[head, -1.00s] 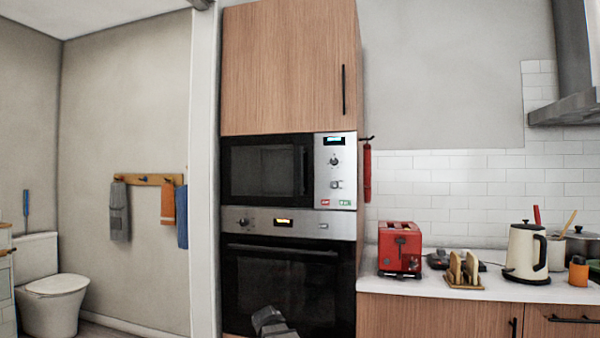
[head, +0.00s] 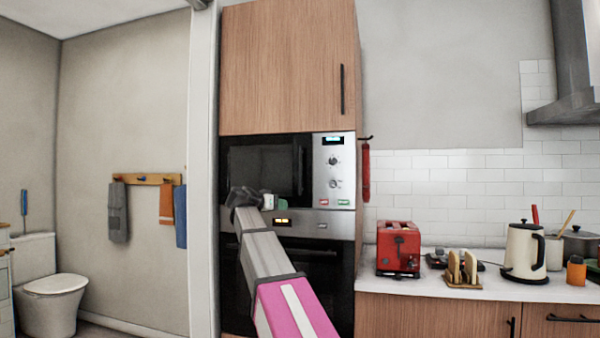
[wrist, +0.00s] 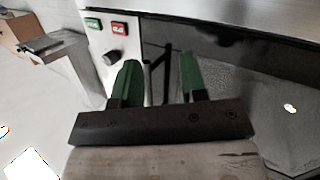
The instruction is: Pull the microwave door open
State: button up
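The microwave (head: 290,170) is built into a tall wooden cabinet. Its dark door (head: 258,160) looks closed. A vertical dark handle (head: 301,170) runs along the door's right edge, beside the silver control panel (head: 334,165). My gripper (head: 262,198) is in front of the door's lower part, left of the handle in the head view. In the wrist view my gripper (wrist: 160,64) has its two green fingers apart with nothing held. The dark handle (wrist: 154,72) shows in the gap between them; I cannot tell whether it lies within their reach.
An oven (head: 285,270) sits directly below the microwave, with its own horizontal handle. A counter (head: 430,288) on the right holds a red toaster (head: 398,249), a toast rack (head: 463,268) and a kettle (head: 524,250). A red hanging object (head: 366,172) is beside the cabinet.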

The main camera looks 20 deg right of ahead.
notch_tip(320, 180, up, 13)
jog(key=s+m+h, duration=0.2)
jog(key=m, duration=0.1)
send_over(300, 188)
jog(key=shift+w+d+r, duration=0.1)
jog(key=shift+w, duration=0.25)
jog(key=shift+c, duration=0.3)
grip_shut()
